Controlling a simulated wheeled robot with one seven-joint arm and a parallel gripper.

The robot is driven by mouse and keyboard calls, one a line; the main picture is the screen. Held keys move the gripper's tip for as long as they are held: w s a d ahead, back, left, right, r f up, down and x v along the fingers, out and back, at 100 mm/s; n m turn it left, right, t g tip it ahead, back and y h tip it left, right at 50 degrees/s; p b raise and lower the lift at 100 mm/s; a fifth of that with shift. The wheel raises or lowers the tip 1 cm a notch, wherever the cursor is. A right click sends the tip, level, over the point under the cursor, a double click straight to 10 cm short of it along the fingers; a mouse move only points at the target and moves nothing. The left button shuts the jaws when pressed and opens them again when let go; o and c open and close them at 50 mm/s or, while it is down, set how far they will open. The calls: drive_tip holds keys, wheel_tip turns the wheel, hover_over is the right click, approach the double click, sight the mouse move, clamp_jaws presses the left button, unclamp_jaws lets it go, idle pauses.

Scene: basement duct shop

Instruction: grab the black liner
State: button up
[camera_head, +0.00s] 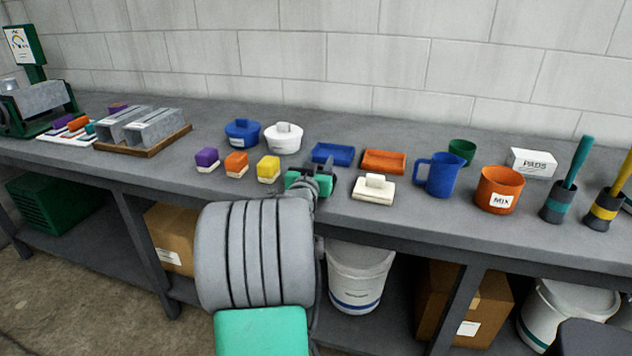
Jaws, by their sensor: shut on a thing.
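My gripper (309,181), with teal parts at its end, is low at the workbench's front part, between the yellow block and the cream block with a knob. It is shut on a small dark piece that looks like the black liner; my wrist and the jaws hide most of it. I cannot tell whether this piece touches the bench top. No other black liner shows clearly on the bench.
Purple (207,160), orange (237,164) and yellow (268,169) blocks stand left of my gripper. A blue tray (333,153) is close behind, the cream block (374,190) close right. A blue jug (439,175) and orange mug (499,190) stand further right.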

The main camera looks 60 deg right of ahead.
drive_tip(key=c, duration=0.7)
drive_tip(key=shift+c, duration=0.2)
